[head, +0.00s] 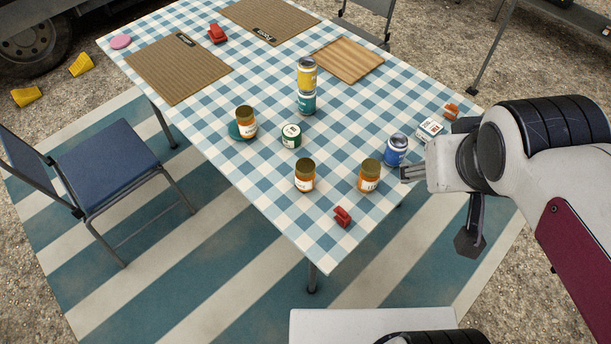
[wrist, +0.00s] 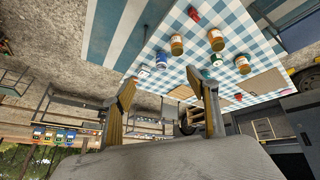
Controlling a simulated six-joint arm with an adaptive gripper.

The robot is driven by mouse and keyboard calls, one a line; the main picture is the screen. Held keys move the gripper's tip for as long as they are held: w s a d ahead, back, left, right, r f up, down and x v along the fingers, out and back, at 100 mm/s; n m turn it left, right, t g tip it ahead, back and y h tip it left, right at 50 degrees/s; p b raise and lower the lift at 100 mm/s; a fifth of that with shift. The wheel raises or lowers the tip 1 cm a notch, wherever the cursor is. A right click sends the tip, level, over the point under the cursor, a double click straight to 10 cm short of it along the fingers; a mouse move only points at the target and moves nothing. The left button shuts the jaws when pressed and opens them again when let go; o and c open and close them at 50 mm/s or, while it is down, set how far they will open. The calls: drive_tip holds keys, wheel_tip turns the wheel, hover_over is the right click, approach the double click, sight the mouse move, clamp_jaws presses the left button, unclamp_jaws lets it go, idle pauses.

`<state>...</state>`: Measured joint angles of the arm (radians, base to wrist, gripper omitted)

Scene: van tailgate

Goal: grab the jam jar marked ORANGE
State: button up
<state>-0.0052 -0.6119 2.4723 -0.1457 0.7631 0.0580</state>
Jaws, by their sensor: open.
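Three jars with orange contents and gold lids stand upright on the checked table. The left orange jar (head: 246,124) is at the edge of a teal disc (head: 236,131). The middle orange jar (head: 304,178) and the right orange jar (head: 369,177) stand nearer the front; in the wrist view these are the left (wrist: 242,65), middle (wrist: 216,41) and right jar (wrist: 177,45). Their labels are too small to read, so I cannot tell which says ORANGE. My gripper (head: 436,208) is off the table's right side, open and empty; its spread fingers show in the wrist view (wrist: 166,88).
A yellow tin (head: 307,78) is stacked on a teal tin (head: 306,103). A green tin (head: 291,136), a blue jar (head: 396,150) and a white box (head: 429,129) stand nearby. A red clip (head: 342,217) lies near the front corner. A blue chair (head: 107,165) stands left.

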drive_tip(key=w+a+f+n+t, duration=0.1)
drive_tip(key=w+f+n, duration=0.3)
drive_tip(key=w, duration=0.7)
drive_tip(key=w+a+f+n+t, duration=0.1)
drive_tip(key=w+f, duration=0.4)
drive_tip(key=w, duration=0.5)
drive_tip(key=n+g+y, duration=0.4)
drive_tip(key=n+y, duration=0.2)
drive_tip(key=y, duration=0.1)
approach(313, 174)
drive_tip(key=x, duration=0.6)
drive_tip(key=shift+w, duration=0.3)
drive_tip(key=shift+s+a+f, duration=0.1)
drive_tip(key=shift+s+f, duration=0.05)
drive_tip(key=shift+f, duration=0.05)
drive_tip(key=shift+x, duration=1.3)
drive_tip(key=shift+f, duration=0.15)
